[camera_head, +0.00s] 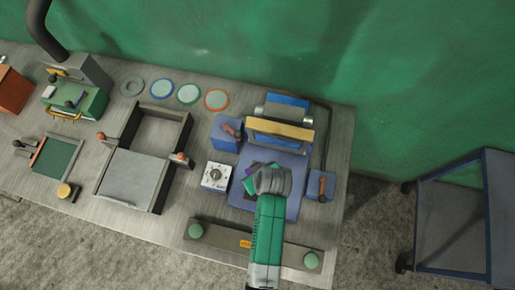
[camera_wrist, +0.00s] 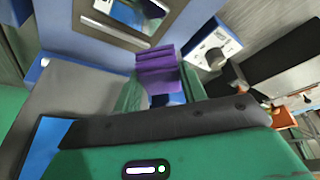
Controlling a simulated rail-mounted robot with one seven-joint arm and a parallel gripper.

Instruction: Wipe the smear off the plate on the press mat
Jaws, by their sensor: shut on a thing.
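My gripper (camera_head: 257,172) is over the blue press mat (camera_head: 293,164) and hides part of it. It is shut on a purple block-like wiper (camera_wrist: 155,66), which shows between the green fingers in the wrist view. Only a bit of purple shows beside the gripper in the head view. In the wrist view a shiny plate with a grey-brown border (camera_wrist: 122,33) lies on the blue mat just beyond the wiper. I cannot tell whether the wiper touches the plate. I cannot make out a smear on it.
The press head with a yellow-tan bar (camera_head: 280,128) stands behind the mat. A white dial box (camera_head: 216,176) is left of it, and a lever on a blue block (camera_head: 320,186) is right. A bar with green knobs (camera_head: 225,237) lies in front. A blue cart (camera_head: 450,215) stands right.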

